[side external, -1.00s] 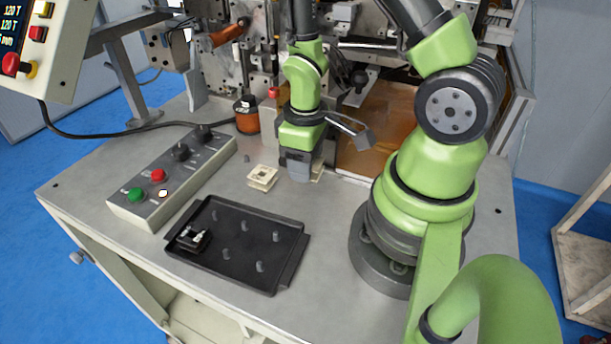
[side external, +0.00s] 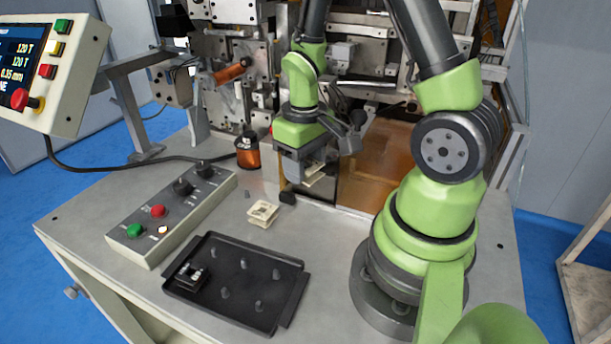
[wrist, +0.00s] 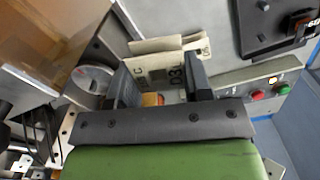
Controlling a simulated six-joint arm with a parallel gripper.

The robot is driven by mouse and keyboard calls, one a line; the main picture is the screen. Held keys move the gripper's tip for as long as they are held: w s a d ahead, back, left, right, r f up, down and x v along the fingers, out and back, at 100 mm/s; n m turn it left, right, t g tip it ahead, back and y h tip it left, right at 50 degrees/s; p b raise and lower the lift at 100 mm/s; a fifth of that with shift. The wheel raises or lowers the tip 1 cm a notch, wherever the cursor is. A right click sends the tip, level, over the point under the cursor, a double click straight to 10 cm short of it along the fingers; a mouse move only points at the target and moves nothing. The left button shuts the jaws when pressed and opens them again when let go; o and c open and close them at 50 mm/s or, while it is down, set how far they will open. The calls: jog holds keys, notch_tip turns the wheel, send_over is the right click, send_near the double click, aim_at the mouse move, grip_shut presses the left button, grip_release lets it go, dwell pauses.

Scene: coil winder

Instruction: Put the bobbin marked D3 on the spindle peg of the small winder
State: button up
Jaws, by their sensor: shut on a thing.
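The cream bobbin marked D3 (wrist: 174,70) is between the two fingers of my gripper (wrist: 162,84) in the wrist view, its lettered flange facing the camera. In the side view my gripper (side external: 306,172) is tilted and holds this bobbin (side external: 315,176) above the table, in front of the machine. A second cream bobbin (side external: 263,213) lies on the table to the left of my gripper, behind the tray. I cannot clearly pick out the small winder's spindle peg.
A black tray (side external: 289,303) with several upright pegs and a black part (side external: 192,276) is at the front. A control box (side external: 152,247) with buttons stands left. A copper-coloured spool (side external: 247,155) stands behind.

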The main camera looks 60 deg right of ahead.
jog(key=d+r+m, duration=0.1)
jog(key=d+m, duration=0.3)
jog(key=m, duration=0.1)
jog(key=d+r+m, duration=0.2)
jog(key=d+m, duration=0.1)
jog(key=m, duration=0.1)
jog(key=w+d+r+m, duration=0.1)
jog(key=d+r+m, duration=0.1)
jog(key=d+m, duration=0.2)
jog(key=shift+d+r+m, duration=0.15)
jog(key=shift+d+m, duration=0.2)
jog(key=shift+m, duration=0.45)
jog(key=shift+d, duration=0.15)
jog(key=shift+f, duration=2.45)
jog(key=shift+f, duration=0.15)
jog(key=shift+f, duration=0.85)
jog(key=o, duration=0.9)
jog(key=shift+o, duration=0.2)
